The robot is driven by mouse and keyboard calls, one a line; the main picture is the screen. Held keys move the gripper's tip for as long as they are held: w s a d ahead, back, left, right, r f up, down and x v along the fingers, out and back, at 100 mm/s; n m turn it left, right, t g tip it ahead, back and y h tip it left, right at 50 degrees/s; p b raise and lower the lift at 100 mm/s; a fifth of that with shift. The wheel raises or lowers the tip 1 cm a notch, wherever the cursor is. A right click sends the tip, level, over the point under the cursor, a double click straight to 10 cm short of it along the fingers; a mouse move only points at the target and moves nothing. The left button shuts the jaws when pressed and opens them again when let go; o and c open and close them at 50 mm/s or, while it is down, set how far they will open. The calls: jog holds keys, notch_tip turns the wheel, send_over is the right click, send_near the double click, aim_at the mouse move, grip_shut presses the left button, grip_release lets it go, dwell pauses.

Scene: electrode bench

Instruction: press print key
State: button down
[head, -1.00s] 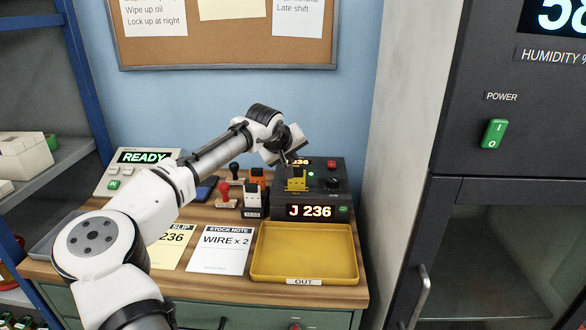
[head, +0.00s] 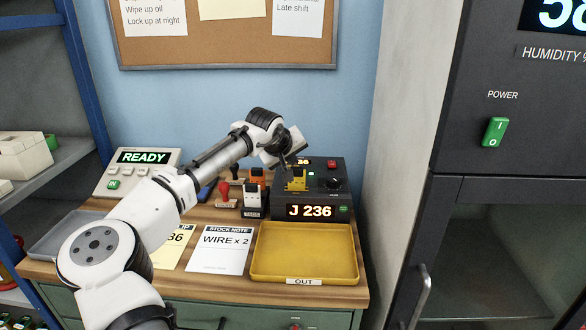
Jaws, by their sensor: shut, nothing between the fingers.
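A black printer-like unit (head: 325,180) stands at the back right of the bench, with a front display (head: 309,211) reading "J 236". A small green key (head: 343,209) sits right of that display; its lettering is too small to read. A red button (head: 332,163) and a dark knob (head: 334,183) are on the unit's top. A yellow piece (head: 296,180) stands at its left side. My gripper (head: 284,164) is shut and empty. In the picture it is just above and left of the yellow piece, and it partly covers the unit's small upper display (head: 303,162).
A yellow OUT tray (head: 305,252) lies in front of the unit. Left of it are a stock note (head: 220,248), small stamps (head: 254,196) and a READY console (head: 140,168). A dark cabinet (head: 480,200) stands close on the right.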

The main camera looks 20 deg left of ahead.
jog(key=shift+f, duration=0.45)
jog(key=shift+r, duration=0.1)
dwell(0.4)
jog(key=shift+r+p, duration=0.5)
jog(key=shift+r, duration=0.25)
notch_tip(320, 180, up, 5)
jog(key=p, duration=0.4)
jog(key=shift+r, duration=0.1)
dwell(0.5)
